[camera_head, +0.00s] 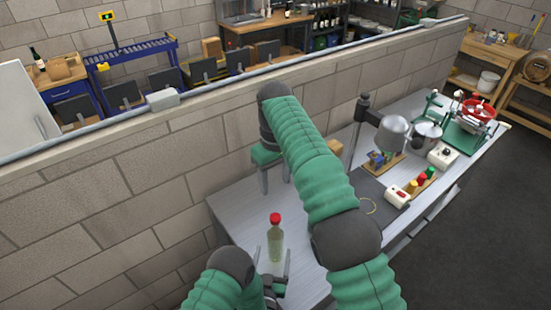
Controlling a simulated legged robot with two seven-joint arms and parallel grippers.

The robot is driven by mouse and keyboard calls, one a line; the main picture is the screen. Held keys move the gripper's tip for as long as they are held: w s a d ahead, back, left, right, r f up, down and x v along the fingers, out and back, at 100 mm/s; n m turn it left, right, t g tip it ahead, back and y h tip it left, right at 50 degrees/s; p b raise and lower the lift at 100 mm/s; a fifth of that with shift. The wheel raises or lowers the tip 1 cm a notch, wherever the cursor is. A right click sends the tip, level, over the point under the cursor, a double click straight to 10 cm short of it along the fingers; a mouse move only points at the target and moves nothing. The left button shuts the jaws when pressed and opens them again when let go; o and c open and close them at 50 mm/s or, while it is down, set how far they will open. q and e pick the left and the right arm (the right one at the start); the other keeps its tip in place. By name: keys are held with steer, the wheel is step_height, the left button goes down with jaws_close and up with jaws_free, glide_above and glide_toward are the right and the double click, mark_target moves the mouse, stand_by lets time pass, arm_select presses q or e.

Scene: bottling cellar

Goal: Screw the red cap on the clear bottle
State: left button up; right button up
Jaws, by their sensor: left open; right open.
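The clear bottle (275,246), greenish in tint, stands upright near the left end of the grey bench. The red cap (275,218) sits on top of its neck; I cannot tell whether it is threaded on. My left gripper (273,262) is open at the near side of the bottle, with one finger on each side of its lower part. I cannot tell whether they touch it. My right gripper (275,176) is open and empty, pointing down over the bench behind the bottle, apart from the cap. My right arm hides part of the bench.
A wooden rack (417,190) with coloured knobs and a white box with a red button (397,196) stand on the bench at right. A grey lamp-like head (391,137) on a post rises behind. A block wall (190,150) borders the bench's far side.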

arm_select(q)
steer(key=s+a+p, duration=0.1)
steer(key=s+p, duration=0.4)
steer(key=s, duration=0.3)
steer(key=shift+p, duration=0.3)
steer(key=shift+a+f, duration=0.1)
